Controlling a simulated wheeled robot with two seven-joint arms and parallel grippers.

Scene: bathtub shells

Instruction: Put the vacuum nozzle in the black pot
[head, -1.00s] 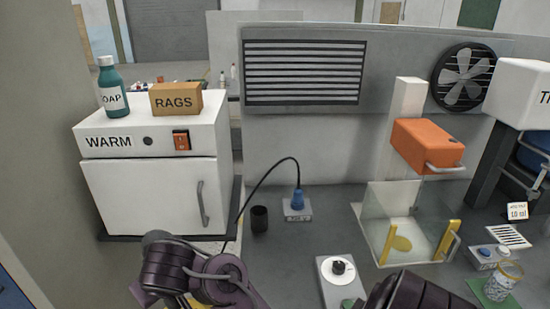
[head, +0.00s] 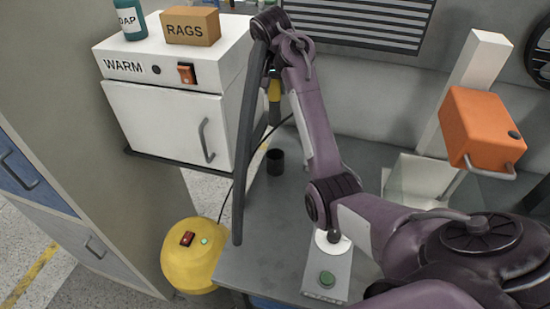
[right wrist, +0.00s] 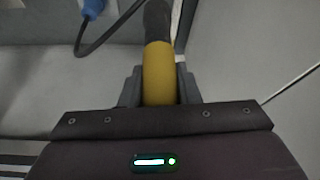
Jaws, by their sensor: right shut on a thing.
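The vacuum nozzle has a yellow body (head: 274,88) and a dark tip, and hangs tip down above the black pot. My right gripper (head: 270,73) is shut on it, partly hidden behind my wrist. In the right wrist view the yellow nozzle (right wrist: 158,75) sits between the two fingers (right wrist: 159,88), its black end pointing away. The black pot (head: 275,162) stands upright on the grey bench below the nozzle, apart from it. A dark hose (head: 246,150) runs down from the nozzle's upper end toward the yellow vacuum (head: 195,262). My left gripper is not in view.
The white WARM cabinet (head: 165,115) stands left of the pot, carrying a RAGS box (head: 192,27) and a soap bottle (head: 131,18). A black cable passes behind the pot. A blue plug (right wrist: 93,8) shows in the right wrist view. A green-button box (head: 327,278) stands in front.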

